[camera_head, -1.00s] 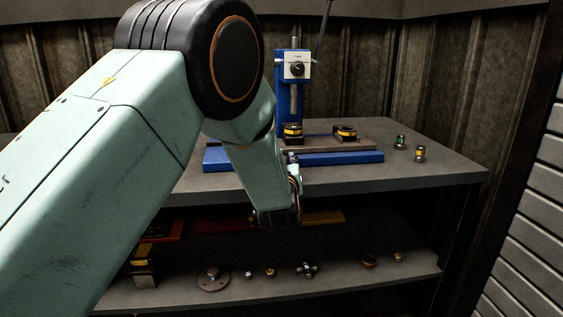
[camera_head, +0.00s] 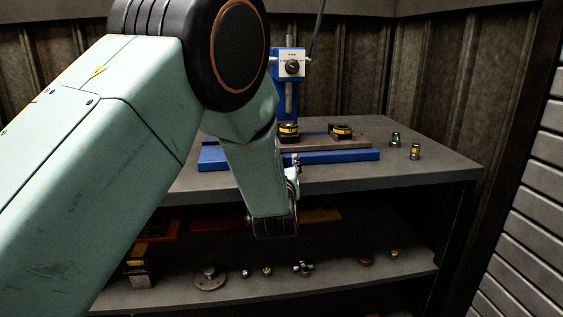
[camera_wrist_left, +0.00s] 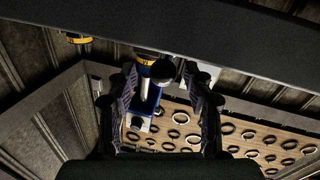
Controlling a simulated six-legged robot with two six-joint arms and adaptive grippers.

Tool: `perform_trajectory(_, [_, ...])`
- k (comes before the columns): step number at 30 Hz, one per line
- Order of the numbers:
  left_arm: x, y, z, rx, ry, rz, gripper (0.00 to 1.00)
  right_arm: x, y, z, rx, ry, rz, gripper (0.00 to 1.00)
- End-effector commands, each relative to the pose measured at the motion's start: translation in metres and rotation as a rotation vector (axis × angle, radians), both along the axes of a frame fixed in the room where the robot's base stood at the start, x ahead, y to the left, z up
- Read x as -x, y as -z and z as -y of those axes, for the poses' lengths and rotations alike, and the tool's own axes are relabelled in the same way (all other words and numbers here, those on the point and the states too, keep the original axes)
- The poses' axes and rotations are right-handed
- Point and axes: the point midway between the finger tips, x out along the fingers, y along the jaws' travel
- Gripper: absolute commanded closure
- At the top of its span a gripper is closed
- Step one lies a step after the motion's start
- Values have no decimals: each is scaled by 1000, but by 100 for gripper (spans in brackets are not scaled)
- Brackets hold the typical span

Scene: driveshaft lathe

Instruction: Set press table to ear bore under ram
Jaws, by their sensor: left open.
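The press has a blue column (camera_head: 287,98), a white head with a black knob (camera_head: 291,68) and a blue base (camera_head: 333,156) on the bench. Its grey-brown press table (camera_head: 326,144) carries two black-and-yellow fixtures. The left fixture (camera_head: 289,129) is below the head, by the column; the right fixture (camera_head: 341,132) stands clear of it. My left gripper (camera_wrist_left: 163,105) is open and empty in the left wrist view, with the press column (camera_wrist_left: 150,101) between its fingers in the picture. In the head view my arm's wrist hangs before the bench edge and mostly hides the fingers. The right gripper is not seen.
Two small green and yellow parts (camera_head: 395,139) (camera_head: 415,151) stand on the bench's right side. The lower shelf (camera_head: 330,285) holds several small metal parts and coloured trays. The wrist view shows a board with several rings (camera_wrist_left: 235,138).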

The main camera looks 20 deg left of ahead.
Motion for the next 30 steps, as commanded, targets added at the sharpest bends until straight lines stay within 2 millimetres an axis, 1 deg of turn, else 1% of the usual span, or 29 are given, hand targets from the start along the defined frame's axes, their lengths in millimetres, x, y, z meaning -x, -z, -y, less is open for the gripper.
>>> perform_trajectory(1, [8, 0, 4, -3, 3, -3, 48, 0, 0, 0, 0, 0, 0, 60])
perform_trajectory(6, [31, 0, 12, -2, 3, -2, 48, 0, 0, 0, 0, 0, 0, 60])
perform_trajectory(12, [45, 0, 17, -1, 2, -1, 48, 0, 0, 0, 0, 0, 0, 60])
perform_trajectory(30, [47, 0, 17, 1, 1, 0, 48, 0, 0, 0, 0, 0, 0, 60])
